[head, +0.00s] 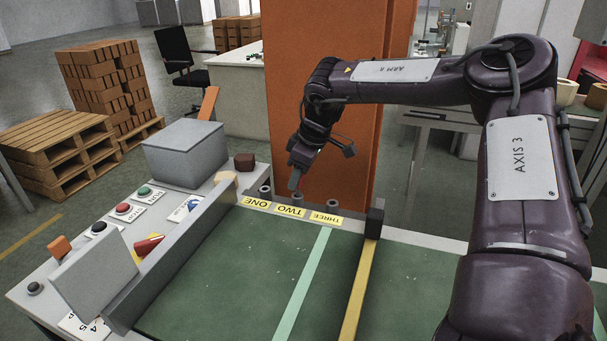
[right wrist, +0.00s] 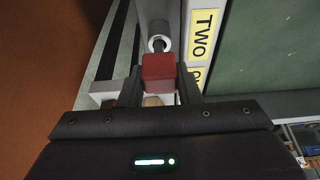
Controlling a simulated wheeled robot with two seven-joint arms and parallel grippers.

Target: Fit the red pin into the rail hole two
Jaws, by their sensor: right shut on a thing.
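The red pin (right wrist: 158,68) shows as a red block between the two fingers of my right gripper (right wrist: 160,80) in the right wrist view. Rail hole two (right wrist: 159,43) is a grey round socket just beyond the block, beside the yellow TWO label (right wrist: 203,35). Whether the pin's tip is inside the hole I cannot tell; the block hides it. In the head view my right gripper (head: 296,178) points down over the rail behind the TWO label (head: 290,211), and the pin is hidden there. My left gripper is not in view.
Sockets stand behind the ONE label (head: 256,202) and THREE label (head: 326,218). An orange pillar (head: 320,80) rises close behind the rail. A grey box (head: 186,152) and a panel with buttons lie left. The green mat (head: 225,265) has free room in front.

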